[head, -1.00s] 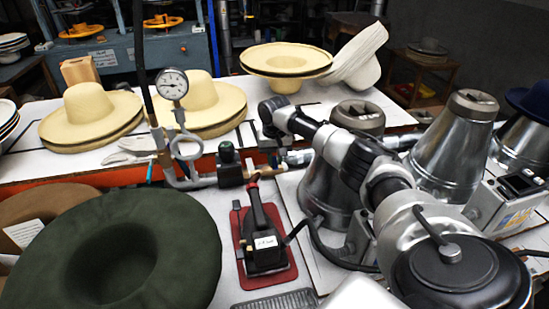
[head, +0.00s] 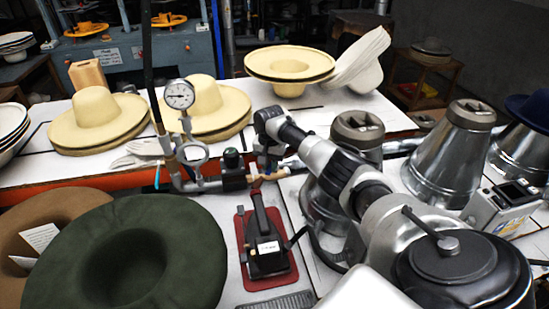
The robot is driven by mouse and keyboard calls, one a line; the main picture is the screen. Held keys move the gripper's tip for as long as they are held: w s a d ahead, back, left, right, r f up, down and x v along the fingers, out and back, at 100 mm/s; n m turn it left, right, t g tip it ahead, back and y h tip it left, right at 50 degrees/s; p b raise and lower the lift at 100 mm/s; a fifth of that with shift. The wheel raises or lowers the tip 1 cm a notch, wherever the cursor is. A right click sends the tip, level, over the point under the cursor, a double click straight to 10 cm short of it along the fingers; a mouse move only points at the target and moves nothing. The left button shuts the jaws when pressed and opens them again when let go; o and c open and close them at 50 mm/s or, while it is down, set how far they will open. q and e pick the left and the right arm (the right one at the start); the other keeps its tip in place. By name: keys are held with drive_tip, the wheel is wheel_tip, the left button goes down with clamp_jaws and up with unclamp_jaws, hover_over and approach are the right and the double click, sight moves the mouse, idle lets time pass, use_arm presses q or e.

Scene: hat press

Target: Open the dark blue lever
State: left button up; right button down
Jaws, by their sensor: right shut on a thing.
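My right gripper (head: 265,167) comes in from the right and points down at the pipe fittings behind the red-based iron. It is shut on a small dark part at the pipe, which I take to be the dark blue lever. The jaws and wrist cover most of the lever, so its angle cannot be told. Just left of the jaws is a dark green-topped valve (head: 233,169) on the same pipe, below the pressure gauge (head: 179,94). My left gripper is not in view.
A black iron on a red base (head: 242,268) stands in front of the pipe. A dark green hat (head: 203,255) lies at the left front. Straw hats (head: 97,106) sit on the white table behind. Metal cones (head: 452,150) stand to the right of my arm.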

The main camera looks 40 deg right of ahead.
drive_tip(key=w+m+b, duration=0.1)
drive_tip(key=m+b, duration=0.2)
drive_tip(key=w+m+b, duration=0.2)
drive_tip(key=m+b, duration=0.1)
drive_tip(key=w+m+b, duration=0.2)
drive_tip(key=m+b, duration=0.1)
drive_tip(key=shift+a+f+m, duration=0.2)
drive_tip(key=shift+a+m, duration=0.1)
drive_tip(key=shift+w+d+r+m+b, duration=0.1)
drive_tip(key=shift+w+r+m+b, duration=0.15)
drive_tip(key=shift+m+b, duration=0.7)
drive_tip(key=shift+n+b, duration=0.35)
drive_tip(key=c, duration=1)
unclamp_jaws()
drive_tip(key=shift+c, duration=0.2)
